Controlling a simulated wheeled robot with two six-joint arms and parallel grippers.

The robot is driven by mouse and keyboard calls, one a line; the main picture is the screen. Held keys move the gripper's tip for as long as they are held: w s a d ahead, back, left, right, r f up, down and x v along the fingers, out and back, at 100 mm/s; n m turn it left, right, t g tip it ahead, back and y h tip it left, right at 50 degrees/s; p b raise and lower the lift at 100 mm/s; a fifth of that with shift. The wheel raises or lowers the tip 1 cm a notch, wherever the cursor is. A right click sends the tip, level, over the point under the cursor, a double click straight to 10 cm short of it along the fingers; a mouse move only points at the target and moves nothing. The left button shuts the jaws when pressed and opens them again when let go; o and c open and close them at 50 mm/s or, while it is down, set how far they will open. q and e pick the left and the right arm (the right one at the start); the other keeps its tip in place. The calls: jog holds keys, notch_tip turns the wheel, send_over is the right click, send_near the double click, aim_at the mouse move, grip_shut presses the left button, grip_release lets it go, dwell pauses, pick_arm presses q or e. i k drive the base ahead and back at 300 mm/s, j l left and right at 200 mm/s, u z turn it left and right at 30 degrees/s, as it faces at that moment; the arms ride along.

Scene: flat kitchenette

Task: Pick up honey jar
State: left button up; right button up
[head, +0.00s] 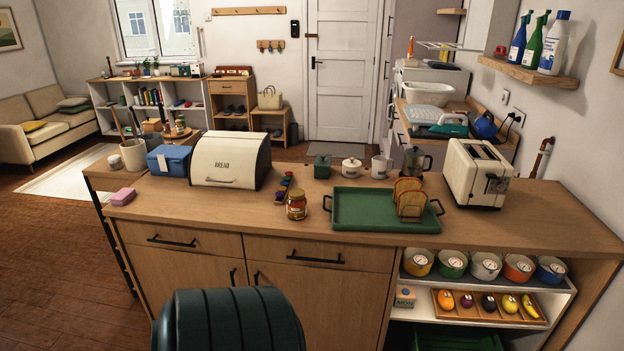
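The honey jar (297,205) is a small amber glass jar with a light label. It stands upright on the wooden counter, near its front edge, left of the green tray. Nothing covers it and nothing touches it that I can see. Neither of my grippers shows in the head view.
The counter (240,218) holds a bread box (230,160), a blue box (169,161), a green tray (370,222) with a toast rack (410,200), a toaster (477,173) and a pink sponge (123,196). Small coloured items (284,187) lie just behind the jar. Bare counter lies left of it.

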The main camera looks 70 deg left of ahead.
aim_at(296, 202)
jog(key=u, duration=2.3)
